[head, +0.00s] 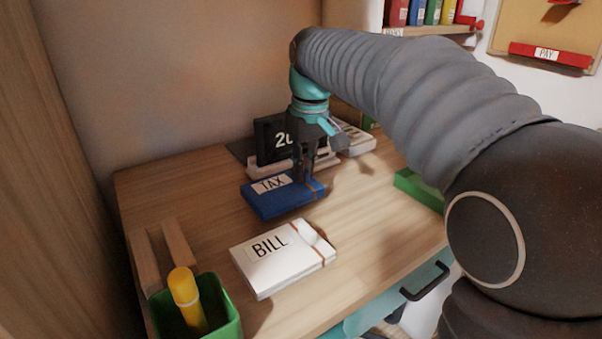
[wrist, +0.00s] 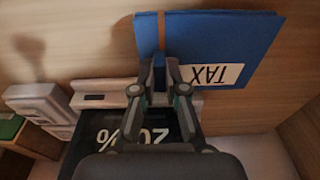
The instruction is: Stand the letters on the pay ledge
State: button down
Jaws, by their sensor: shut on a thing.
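A blue letter bundle labelled TAX (head: 260,201) lies on the desk or just above it; I cannot tell which. My gripper (head: 304,182) is shut on its banded end. In the wrist view, the blue bundle (wrist: 235,45) shows between and beyond the fingertips (wrist: 159,65), with a brown band near its end. A white bundle labelled BILL (head: 283,262), also banded, lies flat on the desk in front of the blue one. The red pay ledge (head: 549,55), labelled PAY, is on a tan board at the upper right, apart from both bundles.
A dark sign in a pale stand (head: 272,142) is right behind my gripper. A green cup (head: 222,312) with a yellow item stands at the near left. A shelf with coloured binders (head: 418,30) is at the back. A black drawer handle (head: 427,282) is at the desk front.

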jog(key=shift+f, duration=0.7)
jog(key=shift+f, duration=0.1)
jog(key=c, duration=1.2)
grip_release()
